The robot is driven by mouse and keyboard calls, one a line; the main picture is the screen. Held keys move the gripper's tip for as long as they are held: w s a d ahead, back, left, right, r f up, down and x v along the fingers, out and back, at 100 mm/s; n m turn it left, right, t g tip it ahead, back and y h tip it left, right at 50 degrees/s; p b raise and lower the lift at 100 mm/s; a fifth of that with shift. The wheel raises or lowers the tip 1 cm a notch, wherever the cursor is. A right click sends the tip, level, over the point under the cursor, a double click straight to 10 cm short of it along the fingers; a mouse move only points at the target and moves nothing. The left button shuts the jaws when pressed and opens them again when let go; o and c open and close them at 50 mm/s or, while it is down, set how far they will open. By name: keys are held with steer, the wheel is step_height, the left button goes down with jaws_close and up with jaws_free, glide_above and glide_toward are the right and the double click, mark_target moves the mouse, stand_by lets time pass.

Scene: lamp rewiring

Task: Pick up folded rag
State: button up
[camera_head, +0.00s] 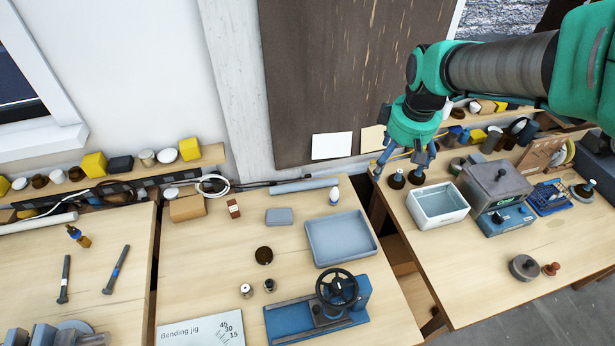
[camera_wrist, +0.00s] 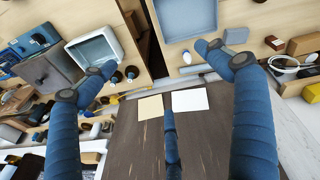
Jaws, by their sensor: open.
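A small flat grey-blue pad (camera_head: 279,216) lies on the middle bench, left of the blue-grey tray; it may be the folded rag, but its cloth texture is too small to tell. It also shows near the top of the wrist view (camera_wrist: 236,36), beside the right fingertip in the picture. My gripper (camera_head: 403,165) is open and empty, raised near the back left of the right bench, well right of the pad. In the wrist view its blue fingers (camera_wrist: 165,75) are spread with nothing between them.
The blue-grey tray (camera_head: 341,239) and a handwheel device (camera_head: 330,308) stand on the middle bench. A white bin (camera_head: 437,205) and a grey lidded box (camera_head: 494,185) stand on the right bench. A gap separates the benches. A dark board (camera_head: 340,70) hangs behind.

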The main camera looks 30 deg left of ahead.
steer(key=w+a+f+n+p, duration=0.1)
steer(key=a+f+n, duration=0.15)
steer(key=a, duration=0.25)
steer(key=a+f+n+p, duration=0.1)
steer(key=a+f, duration=0.2)
steer(key=a, duration=0.3)
steer(key=n+g+h+p, duration=0.1)
steer(key=n+g+p, duration=0.1)
steer(key=n+p, duration=0.35)
glide_above(279, 211)
steer(key=b, duration=0.2)
step_height(279, 211, down, 20)
steer(key=r+n, duration=0.1)
steer(key=n, duration=0.1)
steer(key=shift+s+f, duration=0.15)
steer(key=shift+f, duration=0.15)
steer(key=shift+f+p, duration=0.4)
steer(key=shift+f, duration=3.9)
steer(key=shift+f+p, duration=0.45)
steer(key=shift+f, duration=2.15)
